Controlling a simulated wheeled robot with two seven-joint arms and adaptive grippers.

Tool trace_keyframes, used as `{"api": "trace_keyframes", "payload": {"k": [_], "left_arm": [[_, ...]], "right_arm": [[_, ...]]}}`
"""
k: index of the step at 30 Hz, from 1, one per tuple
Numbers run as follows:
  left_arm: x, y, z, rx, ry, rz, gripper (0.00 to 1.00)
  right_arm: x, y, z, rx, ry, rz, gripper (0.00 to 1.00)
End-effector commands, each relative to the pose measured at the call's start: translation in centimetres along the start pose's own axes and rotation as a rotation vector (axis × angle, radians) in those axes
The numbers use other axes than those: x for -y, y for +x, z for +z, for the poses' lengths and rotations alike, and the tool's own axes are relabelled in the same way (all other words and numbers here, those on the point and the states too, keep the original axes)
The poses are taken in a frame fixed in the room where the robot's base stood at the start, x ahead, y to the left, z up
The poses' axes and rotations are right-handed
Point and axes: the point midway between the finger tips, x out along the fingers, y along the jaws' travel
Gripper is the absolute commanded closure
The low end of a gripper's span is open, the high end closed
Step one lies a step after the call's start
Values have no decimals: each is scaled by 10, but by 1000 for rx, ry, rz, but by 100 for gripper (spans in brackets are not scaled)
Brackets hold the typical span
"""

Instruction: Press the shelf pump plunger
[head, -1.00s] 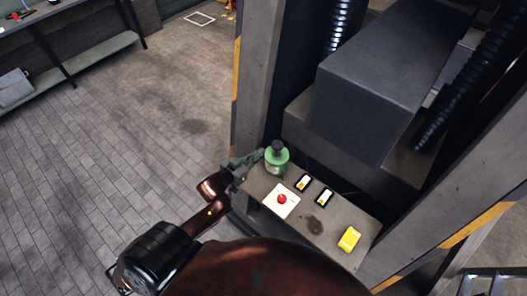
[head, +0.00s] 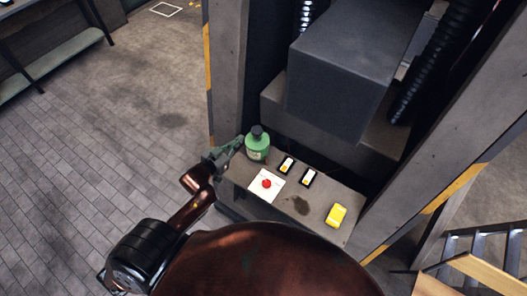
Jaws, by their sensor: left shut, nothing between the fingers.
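The shelf pump looks like a green bottle (head: 257,150) with a dark cap-like plunger (head: 257,132) on top. It stands upright at the back left corner of a small grey shelf (head: 235,185). My left gripper (head: 238,142) is shut and empty, just left of the bottle at about the height of its upper part in the picture. I cannot tell whether the fingertips touch the bottle. The plunger is in plain view with nothing over it. My right gripper is not in view.
A large grey machine block (head: 340,80) overhangs behind, between upright posts (head: 227,70). The tiled floor at left is clear.

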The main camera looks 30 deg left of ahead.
Motion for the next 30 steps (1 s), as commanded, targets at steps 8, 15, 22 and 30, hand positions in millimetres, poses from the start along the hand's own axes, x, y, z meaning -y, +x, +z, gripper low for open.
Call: {"api": "trace_keyframes", "payload": {"k": [8,15,22,30], "left_arm": [[0,0,0,0,0,0,100],[0,0,-2,0,0,0,100],[4,-8,-23,-7,-3,-5,100],[8,-10,-30,-12,-6,-7,100]], "right_arm": [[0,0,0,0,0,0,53],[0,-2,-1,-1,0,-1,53],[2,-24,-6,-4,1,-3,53],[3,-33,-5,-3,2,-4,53]]}}
